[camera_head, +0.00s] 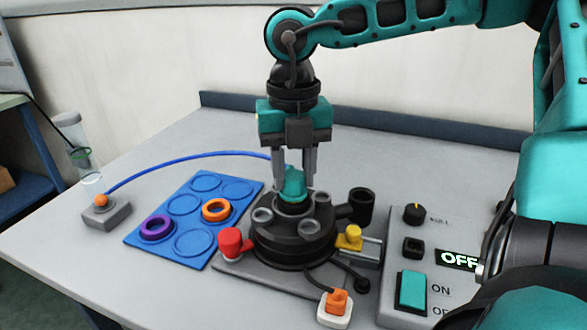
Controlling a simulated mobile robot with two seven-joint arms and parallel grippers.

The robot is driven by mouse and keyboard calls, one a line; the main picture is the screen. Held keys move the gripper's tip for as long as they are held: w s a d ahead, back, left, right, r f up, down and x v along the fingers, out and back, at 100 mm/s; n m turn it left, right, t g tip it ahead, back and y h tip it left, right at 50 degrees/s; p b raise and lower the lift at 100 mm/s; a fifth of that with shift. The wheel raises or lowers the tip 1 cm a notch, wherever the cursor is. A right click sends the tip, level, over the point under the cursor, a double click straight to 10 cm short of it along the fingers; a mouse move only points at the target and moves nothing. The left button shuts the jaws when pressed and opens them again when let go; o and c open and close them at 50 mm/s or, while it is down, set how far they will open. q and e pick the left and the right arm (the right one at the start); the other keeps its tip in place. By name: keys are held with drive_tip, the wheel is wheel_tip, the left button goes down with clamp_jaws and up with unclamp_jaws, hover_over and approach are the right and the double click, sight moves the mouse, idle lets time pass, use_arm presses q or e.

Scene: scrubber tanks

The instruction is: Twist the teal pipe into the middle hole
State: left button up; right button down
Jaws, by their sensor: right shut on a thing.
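The teal pipe (293,185) stands at the centre of the round black device (268,244), at its middle hole. My right gripper (294,180) points straight down with its two fingers on either side of the pipe, shut on it. The pipe's lower end is hidden by the rim of the hole, so I cannot tell how deep it sits. A blue hose (180,158) runs toward the pipe from the left. My left gripper is not in view.
A blue tray (222,242) holds a purple ring (157,228) and an orange ring (216,210). A red knob (230,243) and a yellow part (350,238) flank the device. A control panel (400,300) reading OFF stands right.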

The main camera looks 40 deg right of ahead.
drive_tip(key=shift+f+m+b, duration=0.1)
drive_tip(key=shift+m+b, duration=0.4)
drive_tip(key=shift+b, duration=0.15)
drive_tip(key=shift+m, duration=0.3)
drive_tip(key=shift+b, duration=0.4)
drive_tip(key=shift+m+b, duration=0.35)
drive_tip(key=shift+m, duration=0.15)
drive_tip(key=shift+m, duration=0.3)
drive_tip(key=shift+b, duration=0.5)
drive_tip(key=shift+m, duration=0.3)
drive_tip(key=shift+m+b, duration=0.3)
drive_tip(key=shift+b, duration=0.1)
